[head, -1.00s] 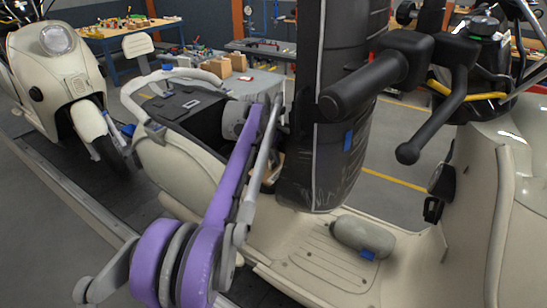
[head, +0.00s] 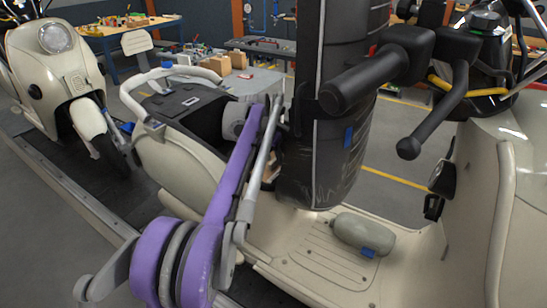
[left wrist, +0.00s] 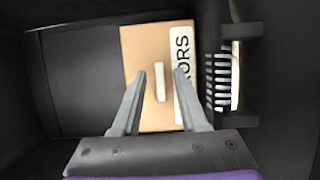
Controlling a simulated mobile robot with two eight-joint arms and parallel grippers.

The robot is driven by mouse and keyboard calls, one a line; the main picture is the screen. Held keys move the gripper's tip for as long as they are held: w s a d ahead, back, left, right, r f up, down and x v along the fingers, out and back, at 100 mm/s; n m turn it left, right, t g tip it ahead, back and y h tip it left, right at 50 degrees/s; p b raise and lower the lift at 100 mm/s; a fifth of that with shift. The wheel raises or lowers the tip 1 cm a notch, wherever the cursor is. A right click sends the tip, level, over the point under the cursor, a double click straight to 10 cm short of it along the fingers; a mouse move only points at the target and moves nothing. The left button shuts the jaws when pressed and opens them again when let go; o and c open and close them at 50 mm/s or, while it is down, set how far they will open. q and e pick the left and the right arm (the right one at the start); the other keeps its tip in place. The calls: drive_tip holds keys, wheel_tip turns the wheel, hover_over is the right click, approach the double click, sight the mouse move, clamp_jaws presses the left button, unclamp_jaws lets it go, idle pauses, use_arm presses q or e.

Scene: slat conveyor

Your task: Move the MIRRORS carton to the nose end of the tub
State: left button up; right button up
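The MIRRORS carton (left wrist: 142,50) is a brown box with a white label on which only the end letters show, in the left wrist view. It lies in the black tub (left wrist: 75,85). A short white strip (left wrist: 160,82) is on its top. My left gripper (left wrist: 160,75) is open over the carton, one finger on each side of the strip; I cannot tell whether they touch. In the head view my purple left arm reaches into the cream scooter's rear body, and the fingers and carton are hidden. My right gripper is not in view.
A black vented part (left wrist: 218,75) is right of the carton in the tub. The scooter's black seat (head: 325,110) stands raised beside my arm. A grey-green bottle (head: 362,232) lies on the footboard (head: 325,265). Another scooter (head: 60,75) is at left.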

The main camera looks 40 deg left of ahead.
use_arm(q)
drive_tip(key=shift+r, duration=0.1)
drive_tip(key=v, duration=1)
drive_tip(key=shift+s+d+r+p, duration=0.1)
drive_tip(key=shift+s+r+p, duration=0.15)
drive_tip(key=shift+p, duration=0.15)
